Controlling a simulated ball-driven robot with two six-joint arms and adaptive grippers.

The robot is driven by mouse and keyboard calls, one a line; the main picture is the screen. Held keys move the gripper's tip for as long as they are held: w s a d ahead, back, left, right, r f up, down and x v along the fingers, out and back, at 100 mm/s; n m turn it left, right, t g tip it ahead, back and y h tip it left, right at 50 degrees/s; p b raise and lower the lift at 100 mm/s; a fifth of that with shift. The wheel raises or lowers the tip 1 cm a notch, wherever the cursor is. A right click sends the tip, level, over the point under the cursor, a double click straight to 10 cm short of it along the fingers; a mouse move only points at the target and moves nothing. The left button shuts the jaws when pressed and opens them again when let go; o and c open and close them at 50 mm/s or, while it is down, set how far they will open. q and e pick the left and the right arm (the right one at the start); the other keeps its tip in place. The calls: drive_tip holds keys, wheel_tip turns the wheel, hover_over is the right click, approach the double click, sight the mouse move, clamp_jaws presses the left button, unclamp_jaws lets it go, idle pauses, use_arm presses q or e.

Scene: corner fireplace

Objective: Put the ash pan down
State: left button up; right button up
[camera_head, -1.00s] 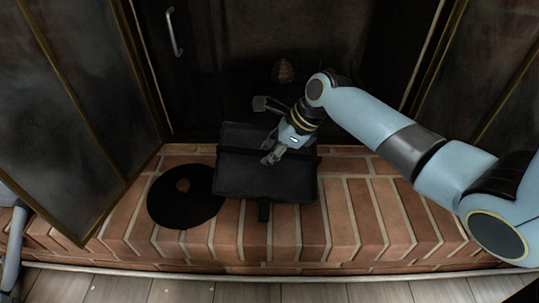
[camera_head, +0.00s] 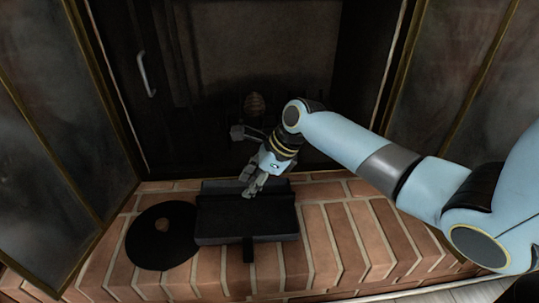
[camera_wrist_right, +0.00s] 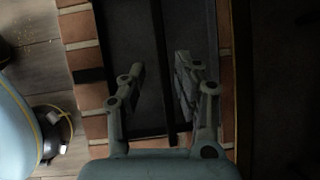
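The ash pan (camera_head: 268,222) is a dark rectangular pan with a short dark tab at its front. It appears to lie flat on the brick hearth, just in front of the firebox opening. My right gripper (camera_head: 246,160) is over the pan's back edge, with its fingers spread. In the right wrist view the two fingers of the right gripper (camera_wrist_right: 157,82) stand apart above the dark pan (camera_wrist_right: 123,30). A thin dark bar runs between them, and neither finger visibly grips it. My left gripper is out of view.
A black round disc (camera_head: 150,250) with a brown knob lies on the brick hearth (camera_head: 340,250), left of the pan. Bricks to the right are clear. Glass doors stand open at left (camera_head: 50,130) and right (camera_head: 450,70).

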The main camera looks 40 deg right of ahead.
drive_tip(key=p+v, duration=0.6)
drive_tip(key=v, duration=0.4)
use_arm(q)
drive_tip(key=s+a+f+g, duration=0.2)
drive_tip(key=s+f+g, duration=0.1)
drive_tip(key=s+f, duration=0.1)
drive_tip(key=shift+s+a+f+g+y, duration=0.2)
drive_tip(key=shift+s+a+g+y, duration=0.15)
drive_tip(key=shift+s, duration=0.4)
use_arm(e)
drive_tip(key=s+a+f+n+g+h, duration=0.1)
drive_tip(key=s+f+n+h, duration=0.1)
drive_tip(key=s+n, duration=1.1)
drive_tip(key=s+a+f+n+g+h, duration=0.1)
drive_tip(key=s+f+n+h, duration=0.2)
drive_tip(key=s+n, duration=1)
drive_tip(key=s+f, duration=0.1)
drive_tip(key=s, duration=0.2)
drive_tip(key=shift+s+a+g, duration=0.2)
drive_tip(key=shift+s+g, duration=0.15)
drive_tip(key=shift+g, duration=0.05)
